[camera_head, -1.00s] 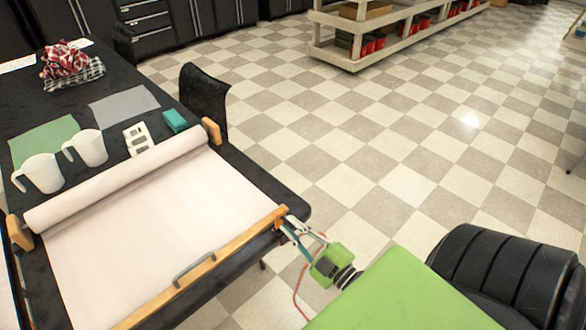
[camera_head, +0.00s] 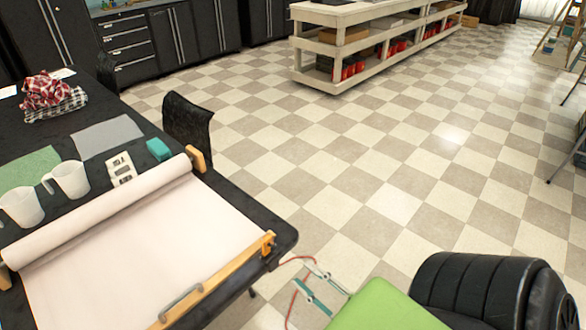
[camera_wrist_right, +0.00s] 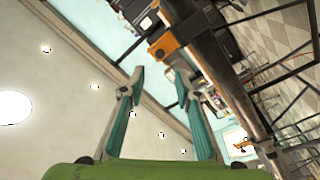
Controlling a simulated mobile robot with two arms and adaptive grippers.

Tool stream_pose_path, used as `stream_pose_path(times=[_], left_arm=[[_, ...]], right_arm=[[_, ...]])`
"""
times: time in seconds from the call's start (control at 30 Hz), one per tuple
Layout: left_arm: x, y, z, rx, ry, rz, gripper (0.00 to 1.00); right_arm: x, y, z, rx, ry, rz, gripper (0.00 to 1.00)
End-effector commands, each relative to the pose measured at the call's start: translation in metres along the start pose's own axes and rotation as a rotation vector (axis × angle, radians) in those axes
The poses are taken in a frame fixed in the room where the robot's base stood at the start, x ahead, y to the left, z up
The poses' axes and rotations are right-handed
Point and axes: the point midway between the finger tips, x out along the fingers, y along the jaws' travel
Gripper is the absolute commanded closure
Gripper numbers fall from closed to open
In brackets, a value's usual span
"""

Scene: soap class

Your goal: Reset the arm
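My right gripper (camera_head: 301,272) is in the lower middle of the head view, over the floor just off the near right corner of the table. Its two fingers are spread apart with nothing between them. The right wrist view also shows the open fingers (camera_wrist_right: 157,78), pointing up at a tilted view of the room. The green housing of my right arm (camera_head: 385,308) is at the bottom edge of the head view. My left arm and left gripper are not in view.
The black table (camera_head: 282,228) carries a paper roll (camera_head: 110,205) in a wooden-barred holder, two white jugs (camera_head: 70,180), a teal block (camera_head: 158,149) and cloths. A black chair (camera_head: 188,125) stands behind it. Open checkered floor (camera_head: 370,180) lies right.

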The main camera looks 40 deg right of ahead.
Motion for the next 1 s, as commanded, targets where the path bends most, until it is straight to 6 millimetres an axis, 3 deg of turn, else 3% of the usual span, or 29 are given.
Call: stream_pose_path(times=[0.1, 0.23, 0.83, 0.93, 1.0], left_arm=[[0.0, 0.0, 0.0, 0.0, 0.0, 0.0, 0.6], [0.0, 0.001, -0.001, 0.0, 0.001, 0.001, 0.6], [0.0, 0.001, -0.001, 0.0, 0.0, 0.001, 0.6], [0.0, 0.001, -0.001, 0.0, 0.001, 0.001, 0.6], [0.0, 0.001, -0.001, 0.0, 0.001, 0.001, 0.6]], right_arm=[[-0.016, -0.001, 0.001, 0.001, -0.002, -0.001, 0.7], [-0.023, 0.0, 0.0, 0.001, 0.0, 0.0, 0.7], [-0.024, -0.001, 0.001, 0.001, -0.001, -0.001, 0.7], [-0.024, -0.011, 0.011, 0.019, -0.033, -0.018, 0.7], [-0.027, -0.029, 0.029, 0.054, -0.091, -0.049, 0.7]])
